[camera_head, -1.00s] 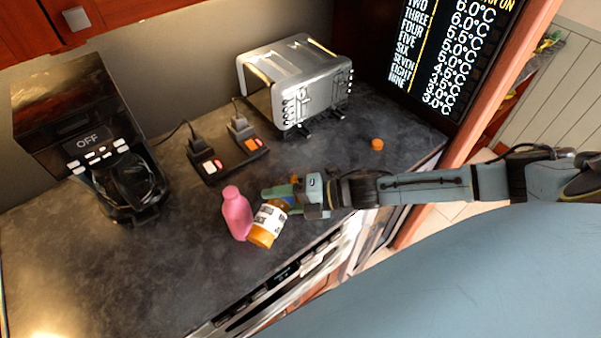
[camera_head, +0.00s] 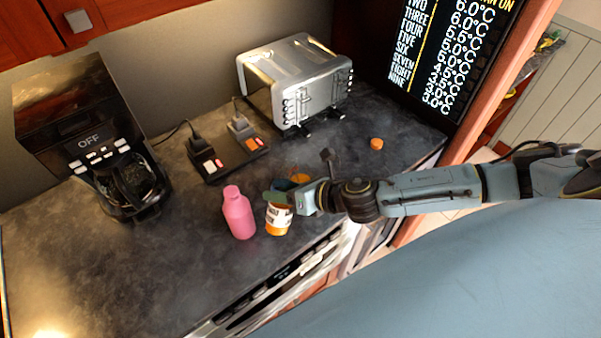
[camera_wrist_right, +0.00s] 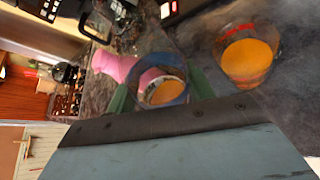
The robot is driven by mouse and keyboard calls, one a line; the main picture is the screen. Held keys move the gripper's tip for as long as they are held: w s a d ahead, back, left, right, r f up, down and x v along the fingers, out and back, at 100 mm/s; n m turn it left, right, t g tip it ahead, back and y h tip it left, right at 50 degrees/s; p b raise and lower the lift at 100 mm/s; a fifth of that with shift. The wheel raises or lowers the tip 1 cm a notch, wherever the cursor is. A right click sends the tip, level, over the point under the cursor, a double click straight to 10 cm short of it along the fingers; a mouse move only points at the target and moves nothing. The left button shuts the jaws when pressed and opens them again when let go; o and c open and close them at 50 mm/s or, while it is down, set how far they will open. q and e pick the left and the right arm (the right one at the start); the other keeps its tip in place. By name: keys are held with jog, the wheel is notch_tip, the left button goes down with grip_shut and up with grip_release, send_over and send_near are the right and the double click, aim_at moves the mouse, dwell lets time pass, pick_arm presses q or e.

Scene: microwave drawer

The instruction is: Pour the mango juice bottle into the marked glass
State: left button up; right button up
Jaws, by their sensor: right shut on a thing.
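The mango juice bottle (camera_head: 278,220), orange with a white label, is in my right gripper (camera_head: 282,197) and stands nearly upright by the counter's front edge. I cannot tell whether its base touches the counter. In the right wrist view the green fingers (camera_wrist_right: 160,92) are shut around the bottle, and its open mouth (camera_wrist_right: 162,92) shows orange juice inside. The marked glass (camera_wrist_right: 248,58) holds orange juice and has a red marking near its rim. In the head view the glass (camera_head: 299,175) is partly hidden behind my right gripper. My left gripper is out of view.
A pink bottle (camera_head: 238,213) stands close to the left of the juice bottle. An orange cap (camera_head: 376,143) lies to the right. A toaster (camera_head: 300,80), plugged-in power strip (camera_head: 228,156) and coffee maker (camera_head: 100,140) stand behind. The counter's left front is clear.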

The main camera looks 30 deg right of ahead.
aim_at(284, 175)
jog(key=r+n, duration=0.1)
jog(key=r+n+t+h, duration=0.1)
jog(key=shift+w+d+n+t+h, duration=0.2)
jog(key=shift+n+t+h, duration=0.1)
jog(key=shift+n, duration=0.1)
jog(key=shift+r, duration=0.15)
jog(key=shift+r, duration=1.85)
